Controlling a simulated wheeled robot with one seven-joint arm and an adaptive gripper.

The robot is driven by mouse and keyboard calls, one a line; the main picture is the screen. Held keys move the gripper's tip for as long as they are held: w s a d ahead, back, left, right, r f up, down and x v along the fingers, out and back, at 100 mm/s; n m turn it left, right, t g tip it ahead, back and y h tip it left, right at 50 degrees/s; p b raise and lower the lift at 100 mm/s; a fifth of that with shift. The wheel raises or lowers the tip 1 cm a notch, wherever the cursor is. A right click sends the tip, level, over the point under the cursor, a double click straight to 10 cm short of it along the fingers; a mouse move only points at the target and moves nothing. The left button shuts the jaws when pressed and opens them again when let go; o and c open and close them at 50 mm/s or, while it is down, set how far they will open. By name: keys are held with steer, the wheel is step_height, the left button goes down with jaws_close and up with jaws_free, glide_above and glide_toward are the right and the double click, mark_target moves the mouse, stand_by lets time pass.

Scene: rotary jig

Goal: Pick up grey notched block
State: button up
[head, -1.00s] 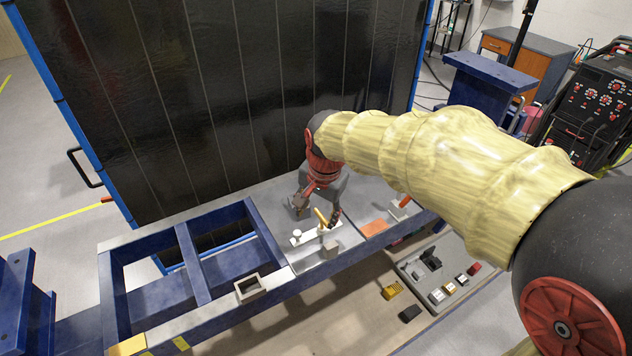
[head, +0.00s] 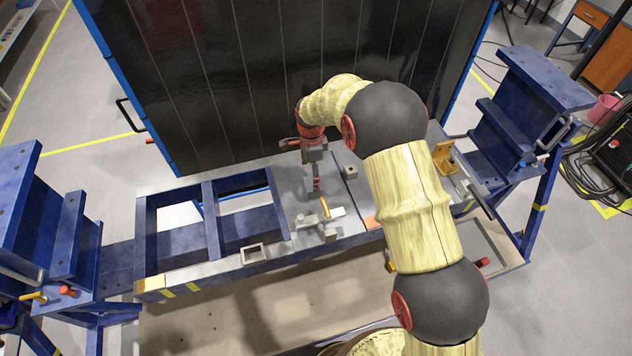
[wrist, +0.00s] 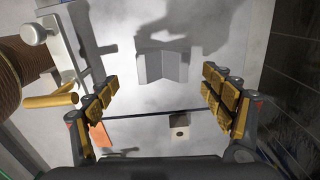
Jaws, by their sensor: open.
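The grey notched block (wrist: 162,66) lies on the grey plate in the wrist view, its V-shaped notch showing at the middle. My gripper (wrist: 160,86) is open, with a finger to each side of the picture and the block between and beyond the tips. The fingers do not appear to touch it. In the head view my gripper (head: 316,186) points down over the plate, close to the black panel. I cannot make out the notched block clearly there.
A clamp with a yellow handle (wrist: 52,99) stands left of the fingers in the wrist view. A small block with a dark hole (wrist: 180,126) and an orange patch (wrist: 99,134) lie beyond a dark seam. The black panel (head: 270,80) rises close behind my gripper.

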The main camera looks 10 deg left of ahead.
mark_target(312, 185)
steer(key=f+p, duration=0.1)
steer(key=f, duration=0.5)
steer(key=shift+w+f+p, duration=0.2)
steer(key=shift+p, duration=0.15)
steer(key=shift+c, duration=0.8)
steer(key=c, duration=1.5)
steer(key=shift+a, duration=0.1)
